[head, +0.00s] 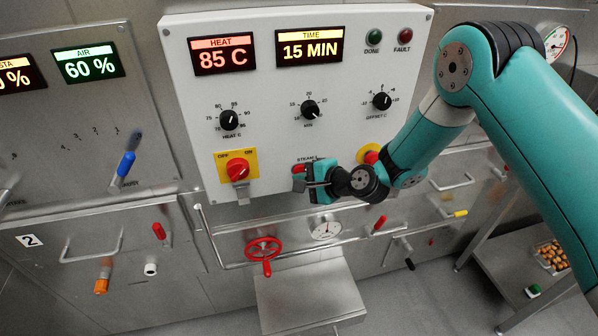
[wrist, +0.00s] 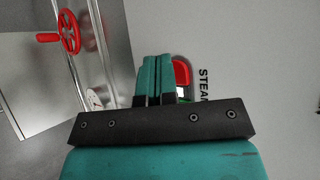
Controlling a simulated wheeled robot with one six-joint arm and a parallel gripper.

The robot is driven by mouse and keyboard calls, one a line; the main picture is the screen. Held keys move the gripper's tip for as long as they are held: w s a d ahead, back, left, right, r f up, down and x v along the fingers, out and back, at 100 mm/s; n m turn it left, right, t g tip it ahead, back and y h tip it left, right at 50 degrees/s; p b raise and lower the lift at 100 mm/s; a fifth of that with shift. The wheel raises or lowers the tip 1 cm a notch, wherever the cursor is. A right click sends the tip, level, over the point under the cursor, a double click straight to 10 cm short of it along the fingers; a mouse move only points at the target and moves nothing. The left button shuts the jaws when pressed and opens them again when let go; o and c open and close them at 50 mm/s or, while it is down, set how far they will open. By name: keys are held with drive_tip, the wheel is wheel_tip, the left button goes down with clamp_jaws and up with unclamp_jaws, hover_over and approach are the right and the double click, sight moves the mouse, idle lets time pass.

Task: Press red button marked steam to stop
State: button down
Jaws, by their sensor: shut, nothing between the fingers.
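The white control panel (head: 185,110) bears the steam control, low in its middle. A red button (head: 299,168) shows just under the label "STEAM", partly hidden by my gripper. In the wrist view the red button (wrist: 182,72) sits right beside my fingers, with a bit of green near it and the "STEAM" label (wrist: 203,85) to its right. My gripper (head: 312,184) is shut and empty, its fingers pointing at the panel. In the wrist view the shut fingers (wrist: 153,80) overlap the button's left edge. I cannot tell whether they touch it.
A red rotary switch (head: 238,169) on a yellow plate is to the left. Another red control on yellow (head: 369,154) is partly behind my arm. Black knobs (head: 310,110) sit above. A red handwheel (head: 263,249) and a gauge (head: 327,229) are below.

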drive_tip(key=shift+w+a, duration=0.15)
drive_tip(key=shift+w, duration=0.3)
idle(0.6)
idle(0.4)
drive_tip(key=shift+s+d, duration=0.25)
drive_tip(key=shift+s, duration=0.55)
drive_tip(key=s, duration=0.2)
drive_tip(key=s+d+b, duration=0.1)
drive_tip(key=s, duration=0.1)
drive_tip(key=shift+s+d, duration=0.2)
drive_tip(key=shift+s, duration=0.2)
